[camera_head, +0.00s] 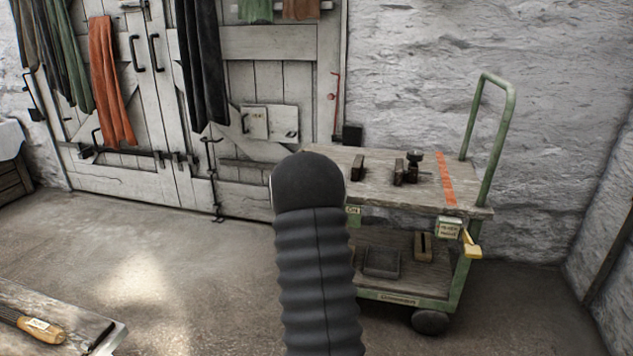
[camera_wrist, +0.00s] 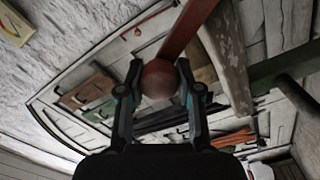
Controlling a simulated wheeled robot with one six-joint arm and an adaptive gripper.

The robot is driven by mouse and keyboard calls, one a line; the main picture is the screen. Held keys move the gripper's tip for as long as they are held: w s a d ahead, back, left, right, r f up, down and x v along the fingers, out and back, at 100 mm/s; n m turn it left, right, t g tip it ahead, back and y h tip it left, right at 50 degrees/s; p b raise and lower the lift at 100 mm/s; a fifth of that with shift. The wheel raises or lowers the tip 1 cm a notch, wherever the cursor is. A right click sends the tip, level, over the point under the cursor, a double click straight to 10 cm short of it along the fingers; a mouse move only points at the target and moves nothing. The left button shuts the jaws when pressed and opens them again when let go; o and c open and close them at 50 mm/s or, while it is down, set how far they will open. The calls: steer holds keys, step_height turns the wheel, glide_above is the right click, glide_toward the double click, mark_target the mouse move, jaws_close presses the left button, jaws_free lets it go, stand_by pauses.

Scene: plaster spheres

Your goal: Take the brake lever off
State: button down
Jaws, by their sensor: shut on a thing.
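In the wrist view, a dark red ball knob (camera_wrist: 158,79) sits between the two fingers of my gripper (camera_wrist: 160,78). The fingers are shut on it from both sides. A flat red bar (camera_wrist: 187,28) runs from behind the knob to the upper right; together they look like the brake lever. Its far end is out of the frame. In the head view, my dark ribbed arm hides the gripper, the knob and part of the green cart (camera_head: 400,294). A yellow lever-like part (camera_head: 471,242) sticks out at the cart's right front corner.
The cart's wooden top (camera_head: 400,190) carries small dark blocks (camera_head: 400,172) and an orange stripe. Its lower shelf holds a grey tray (camera_head: 381,262). A bench (camera_head: 70,318) with a wooden-handled tool (camera_head: 38,326) stands at lower left. Floor between them is clear.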

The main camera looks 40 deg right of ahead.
steer(key=shift+w+a+f, duration=0.1)
steer(key=shift+a+f, duration=0.1)
steer(key=shift+f, duration=0.25)
steer(key=c, duration=0.8)
jaws_free()
steer(key=shift+o, duration=0.2)
steer(key=shift+r, duration=0.15)
steer(key=v, duration=1.2)
steer(key=shift+d, duration=0.1)
